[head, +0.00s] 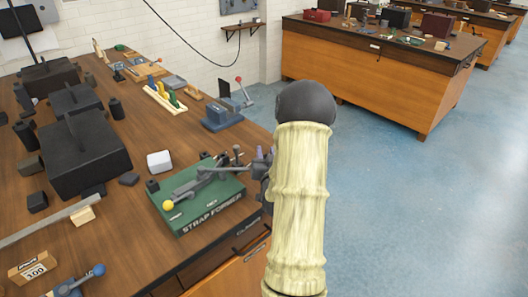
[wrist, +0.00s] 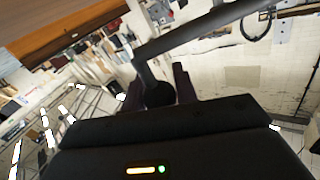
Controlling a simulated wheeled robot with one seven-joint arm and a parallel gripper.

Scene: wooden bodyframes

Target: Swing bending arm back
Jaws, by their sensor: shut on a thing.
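The strap former is a green block (head: 205,215) lettered "STRAP FORMER" near the bench's front edge, with grey metal parts and a yellow ball (head: 168,205) on top. My gripper (head: 262,168) is at its right side, partly hidden behind my pale arm. In the wrist view, my gripper's dark fingers (wrist: 158,88) close around the dark rounded end of a handle (wrist: 158,96). That handle joins a grey bar, the bending arm (wrist: 200,37), running to the upper right. In the head view, the held end is mostly hidden, so its exact angle is unclear.
Black blocks (head: 88,150) and a white cube (head: 159,162) lie left of the former. A blue-grey lever tool (head: 222,115) stands behind it. A blue-knobbed tool (head: 75,283) is at front left. Open blue floor (head: 400,220) lies right of the bench.

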